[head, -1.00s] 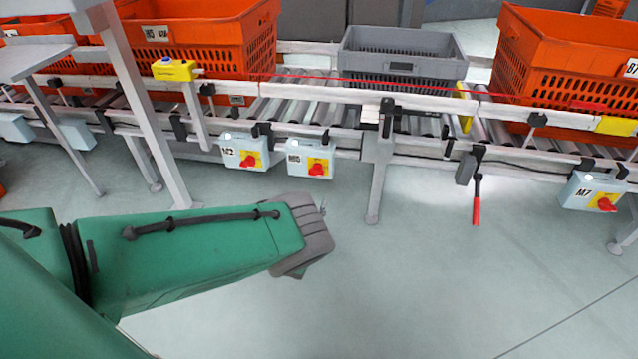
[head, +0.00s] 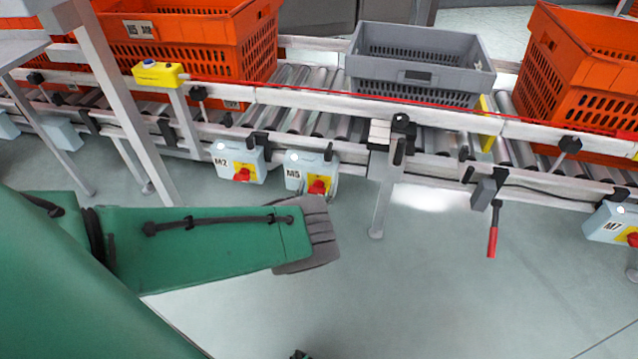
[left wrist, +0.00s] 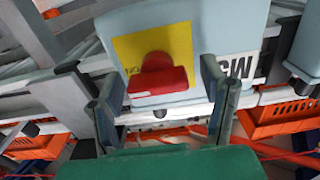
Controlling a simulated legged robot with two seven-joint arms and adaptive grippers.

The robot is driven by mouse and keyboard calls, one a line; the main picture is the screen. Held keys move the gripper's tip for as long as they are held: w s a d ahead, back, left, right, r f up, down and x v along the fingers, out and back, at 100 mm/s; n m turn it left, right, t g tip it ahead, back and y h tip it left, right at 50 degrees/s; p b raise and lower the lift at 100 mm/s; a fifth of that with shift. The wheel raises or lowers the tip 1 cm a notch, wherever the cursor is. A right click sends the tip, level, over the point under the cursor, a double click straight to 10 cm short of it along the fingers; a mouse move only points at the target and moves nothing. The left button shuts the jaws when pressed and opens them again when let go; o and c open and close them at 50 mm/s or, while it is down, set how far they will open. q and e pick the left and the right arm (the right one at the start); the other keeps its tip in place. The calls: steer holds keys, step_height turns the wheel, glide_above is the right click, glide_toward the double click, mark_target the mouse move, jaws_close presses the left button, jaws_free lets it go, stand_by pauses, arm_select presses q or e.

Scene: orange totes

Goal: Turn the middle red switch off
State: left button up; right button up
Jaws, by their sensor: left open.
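The middle switch box (head: 297,170), labelled M5, hangs from the conveyor frame. Its red switch (head: 319,186) sits on a yellow plate, partly hidden by my left gripper. In the left wrist view, the box shows inverted, with its yellow plate and red switch (left wrist: 158,76) close in front. My left gripper (left wrist: 162,70) is open, one finger at each side of the red switch, with visible space at both sides. I cannot tell whether the fingers touch it. My right gripper is not recognisable in either view.
Another switch box (head: 239,163), M2, hangs just left, and M7 (head: 606,224) far right. A red-handled lever (head: 492,238) hangs between M5 and M7. Orange totes (head: 190,45) and a grey tote (head: 420,65) stand on the conveyor. A support leg (head: 382,200) is right of M5.

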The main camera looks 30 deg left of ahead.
arm_select(q)
steer(key=shift+d+r, duration=0.1)
steer(key=shift+c, duration=1)
steer(key=shift+d, duration=0.1)
steer(key=c, duration=1)
